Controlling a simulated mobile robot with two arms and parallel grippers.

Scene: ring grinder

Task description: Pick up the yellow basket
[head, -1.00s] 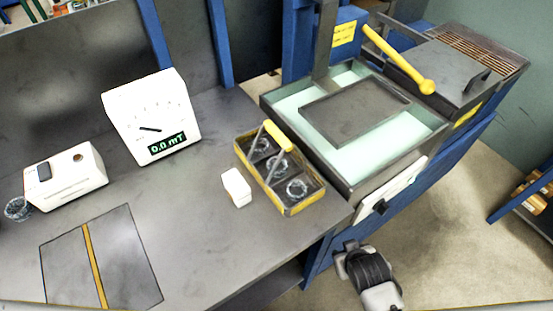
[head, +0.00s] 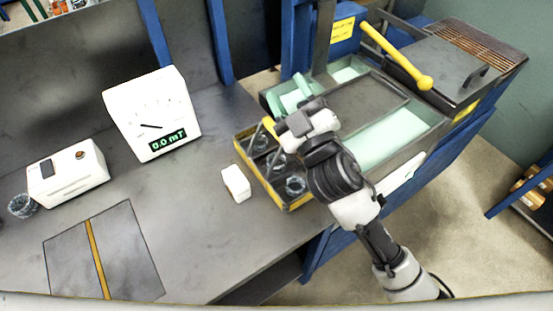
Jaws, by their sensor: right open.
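The yellow basket (head: 243,160) stands upright on the grey bench, near its right edge. It has a yellow rim, a handle and several compartments with glassy rings (head: 296,185) in them. My right gripper (head: 277,133) is over the basket's right side, close to the handle, and is open. The arm hides most of the handle and the basket's right wall. I cannot tell whether the fingers touch the handle. My left gripper is not in view.
A white block (head: 236,183) stands just left of the basket. A white meter (head: 152,114) reading 0.0 mT and a white box (head: 67,174) stand further left. The machine tray (head: 434,122) with a yellow-handled lever (head: 397,56) is at the right. The bench front is clear.

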